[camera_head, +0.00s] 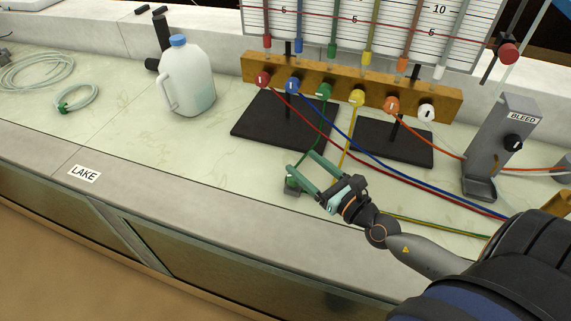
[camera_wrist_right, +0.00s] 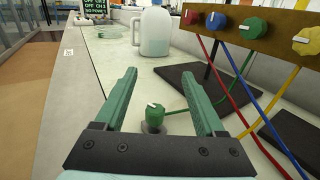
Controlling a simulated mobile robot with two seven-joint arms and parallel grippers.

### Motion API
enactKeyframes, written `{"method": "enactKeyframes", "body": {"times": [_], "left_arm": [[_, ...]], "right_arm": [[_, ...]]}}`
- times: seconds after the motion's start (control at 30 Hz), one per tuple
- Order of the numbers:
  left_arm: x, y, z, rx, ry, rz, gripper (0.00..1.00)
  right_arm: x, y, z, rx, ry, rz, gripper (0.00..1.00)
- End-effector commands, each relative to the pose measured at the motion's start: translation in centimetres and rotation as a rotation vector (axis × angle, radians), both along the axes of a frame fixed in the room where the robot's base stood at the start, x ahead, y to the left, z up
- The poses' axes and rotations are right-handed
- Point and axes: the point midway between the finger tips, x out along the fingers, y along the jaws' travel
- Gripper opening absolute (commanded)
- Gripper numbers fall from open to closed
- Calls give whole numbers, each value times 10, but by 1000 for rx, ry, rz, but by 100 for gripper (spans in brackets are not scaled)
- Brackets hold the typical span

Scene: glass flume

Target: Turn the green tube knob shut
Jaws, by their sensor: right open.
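A small green knob (camera_head: 291,183) with a white mark on top sits on a grey base on the counter, near its front edge. In the right wrist view this knob (camera_wrist_right: 155,114) shows between the two fingers. A green tube (camera_head: 318,132) runs from it up to a green knob (camera_head: 325,91) on the wooden manifold, which also shows in the right wrist view (camera_wrist_right: 252,28). My right gripper (camera_head: 301,161) is open, with green fingers on either side of the small knob in the picture; I cannot tell whether they touch it. My left gripper is not in view.
The wooden manifold (camera_head: 246,66) carries several coloured knobs behind black base plates (camera_head: 262,136). Red, blue and yellow tubes cross the counter to the right. A white jug (camera_head: 187,80) and coiled tubes stand left. A grey BLEED stand (camera_head: 492,143) is at right.

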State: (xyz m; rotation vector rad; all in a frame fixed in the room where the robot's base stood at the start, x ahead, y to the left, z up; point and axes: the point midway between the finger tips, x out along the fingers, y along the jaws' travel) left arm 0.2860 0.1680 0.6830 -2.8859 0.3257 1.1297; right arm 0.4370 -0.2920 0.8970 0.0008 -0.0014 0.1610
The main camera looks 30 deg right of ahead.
Motion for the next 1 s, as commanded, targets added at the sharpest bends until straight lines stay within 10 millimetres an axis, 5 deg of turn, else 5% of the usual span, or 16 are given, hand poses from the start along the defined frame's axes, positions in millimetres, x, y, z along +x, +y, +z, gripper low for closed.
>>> {"method": "enactKeyframes", "body": {"times": [0.43,0.7,1.0], "left_arm": [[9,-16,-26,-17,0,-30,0],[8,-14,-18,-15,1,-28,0],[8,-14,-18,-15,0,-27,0]], "right_arm": [[0,0,-85,-3,1,1,72],[47,7,-77,2,-4,-1,72],[72,12,-78,1,1,1,72]]}}
